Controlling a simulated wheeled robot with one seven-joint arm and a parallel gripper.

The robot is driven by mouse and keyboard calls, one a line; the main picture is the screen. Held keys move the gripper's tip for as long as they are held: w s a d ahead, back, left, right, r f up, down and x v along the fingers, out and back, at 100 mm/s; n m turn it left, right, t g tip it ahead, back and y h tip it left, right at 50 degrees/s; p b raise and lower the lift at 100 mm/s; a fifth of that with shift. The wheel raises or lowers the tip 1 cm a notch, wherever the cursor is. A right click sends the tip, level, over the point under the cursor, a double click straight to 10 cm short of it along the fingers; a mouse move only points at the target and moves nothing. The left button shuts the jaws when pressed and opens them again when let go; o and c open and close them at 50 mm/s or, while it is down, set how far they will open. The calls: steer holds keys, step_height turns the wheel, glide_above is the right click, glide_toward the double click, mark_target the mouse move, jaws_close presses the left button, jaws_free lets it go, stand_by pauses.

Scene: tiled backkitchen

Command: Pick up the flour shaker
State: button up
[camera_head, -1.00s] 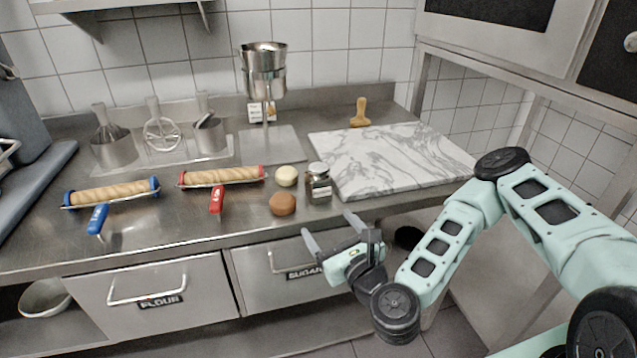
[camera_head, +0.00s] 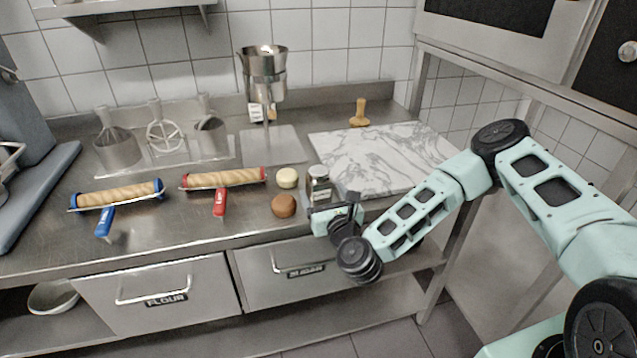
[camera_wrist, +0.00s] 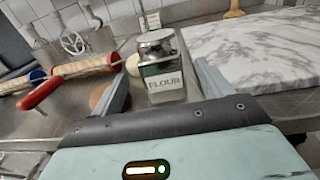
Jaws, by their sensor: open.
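The flour shaker (camera_head: 318,183) is a small clear jar with a shiny metal lid and a label. It stands upright on the steel counter, at the front left corner of the marble slab. In the wrist view the shaker (camera_wrist: 161,68) shows its "FLOUR" label, between and ahead of my two fingers. My gripper (camera_head: 332,205) is open and empty at the counter's front edge, just in front of the shaker. In the wrist view my gripper (camera_wrist: 160,92) has one finger on each side of the shaker, with gaps visible.
The marble slab (camera_head: 385,150) is right.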

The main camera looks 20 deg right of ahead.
mark_target(322, 189)
steer(key=w, duration=0.1)
steer(key=w+p, duration=0.1)
steer(key=w, duration=0.1)
steer(key=w+p, duration=0.1)
steer(key=w, duration=0.1)
steer(key=shift+r, duration=0.25)
steer(key=shift+w+f, duration=0.15)
steer(key=shift+w, duration=0.1)
steer(key=c, duration=1.1)
